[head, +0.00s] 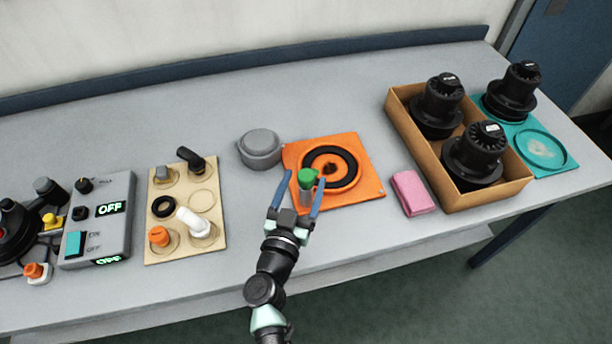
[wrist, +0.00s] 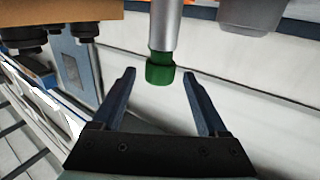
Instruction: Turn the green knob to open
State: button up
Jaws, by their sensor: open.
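The green knob (head: 308,176) sits on a grey cylindrical stem at the left part of the orange plate (head: 362,180). It also shows in the wrist view (wrist: 160,73), with its grey stem (wrist: 164,30) running to the top edge. My gripper (head: 303,178) is open, with its two blue fingers on either side of the knob. In the wrist view my gripper (wrist: 159,73) has a visible gap between each fingertip and the knob. I cannot tell whether the fingertips are level with the knob in depth.
A black ring (head: 347,162) lies on the orange plate. A grey round lidded part (head: 260,146) stands to the left, a pink sponge (head: 413,193) to the right. Beyond is a cardboard box (head: 405,140) of black caps. A beige board (head: 158,196) with several valves lies left.

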jog(key=shift+x, duration=1.25)
grip_shut()
